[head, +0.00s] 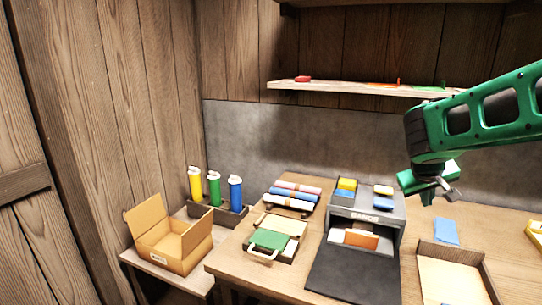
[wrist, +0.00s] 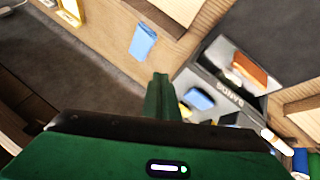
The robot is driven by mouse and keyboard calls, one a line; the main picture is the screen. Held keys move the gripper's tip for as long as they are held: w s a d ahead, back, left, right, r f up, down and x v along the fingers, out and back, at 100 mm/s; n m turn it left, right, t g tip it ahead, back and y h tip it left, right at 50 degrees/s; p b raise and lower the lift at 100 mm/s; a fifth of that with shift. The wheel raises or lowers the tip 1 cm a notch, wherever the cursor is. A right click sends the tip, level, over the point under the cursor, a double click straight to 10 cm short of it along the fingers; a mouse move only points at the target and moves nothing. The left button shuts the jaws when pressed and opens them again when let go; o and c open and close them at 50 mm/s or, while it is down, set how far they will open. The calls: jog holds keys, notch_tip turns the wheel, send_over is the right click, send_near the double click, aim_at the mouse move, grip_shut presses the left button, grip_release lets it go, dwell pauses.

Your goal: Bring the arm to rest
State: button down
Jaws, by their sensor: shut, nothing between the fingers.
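My gripper (head: 435,190) hangs at the end of my green arm at the right of the head view, above the workbench and to the right of the grey bands box (head: 397,212). Its fingers are together and hold nothing. The gripper is clear of the bench surface.
An open cardboard box (head: 170,245) stands at the left by yellow, green and blue cylinders. A green mould (head: 268,240) and a shallow tray (head: 490,280) lie on the bench (head: 235,262). A shelf (head: 350,87) runs along the back wall.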

jog(key=s+d+f+m+g+y, duration=0.1)
jog(key=s+d+m, duration=0.1)
jog(key=s, duration=0.6)
jog(key=s+d+f+m+g+y, duration=0.1)
jog(key=s+d+f+g, duration=0.1)
jog(key=s, duration=0.5)
jog(key=s+a+f+m+g+y, duration=0.1)
jog(key=s+a+f+y, duration=0.1)
jog(key=s, duration=0.7)
jog(key=s+a+f+m+g+y, duration=0.1)
jog(key=s+a+f+m, duration=0.1)
jog(key=s, duration=0.8)
jog(key=shift+s+a+g+y, duration=0.2)
jog(key=shift+a+g+y, duration=0.15)
jog(key=shift+a, duration=0.4)
jog(key=shift+w+f, duration=0.25)
jog(key=shift+w, duration=0.35)
